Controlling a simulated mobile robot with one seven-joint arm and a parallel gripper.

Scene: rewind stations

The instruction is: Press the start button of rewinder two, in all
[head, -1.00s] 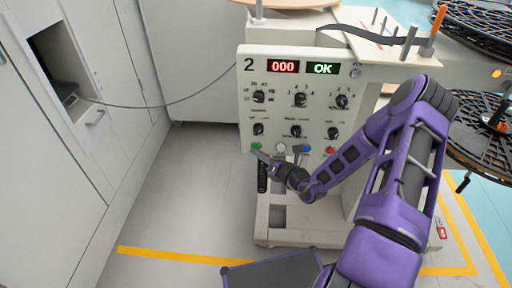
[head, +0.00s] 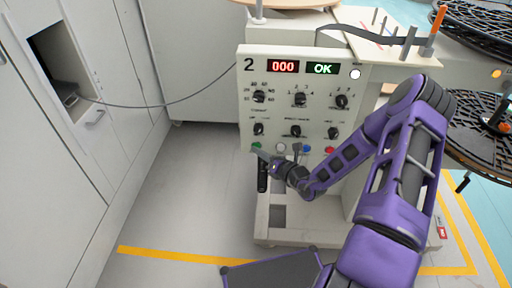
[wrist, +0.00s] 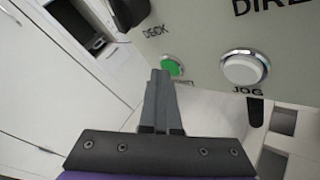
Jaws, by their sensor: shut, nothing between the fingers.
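Rewinder two is a pale panel (head: 330,110) marked "2", with a red display (head: 283,67) reading 000 and a green one (head: 322,69) reading OK. A green button (head: 256,146) sits at its lower left. My gripper (head: 261,154) is shut and empty, its tips right at that button. In the wrist view the closed fingertips (wrist: 160,75) overlap the lower left edge of the green button (wrist: 174,65). Its label is partly hidden behind the fingers. I cannot tell whether they touch. A round lamp (head: 355,73) at the panel's upper right is bright white.
A white button labelled JOG (wrist: 243,68) is right of the green one; blue (head: 307,148) and red (head: 330,150) buttons follow. Several black knobs sit above. A cable (head: 150,106) runs from the panel to a wall opening. Floor (head: 195,200) at left is clear.

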